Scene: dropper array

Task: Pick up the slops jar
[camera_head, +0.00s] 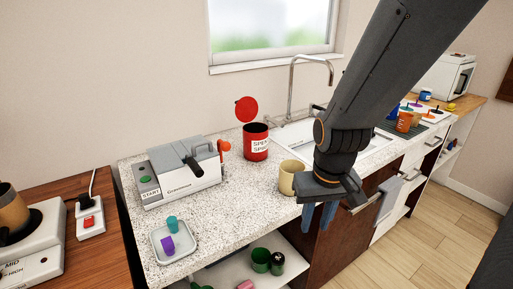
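A tan, open-topped jar (292,177) stands upright on the speckled counter near its front edge, just left of my gripper. No label shows on it. I cannot tell for certain which one is the slops jar. My gripper (318,217) points down in front of the counter edge, right of the tan jar. Its two blue fingers are apart with nothing visible between them. My wrist hides part of the counter and sink edge.
A white START machine (184,172) and a small tray (174,243) with teal and purple pieces are on the left counter. The sink (300,133) and tall faucet (292,88) are behind. Green cups (261,260) sit on the shelf below. Bare counter lies left of the tan jar.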

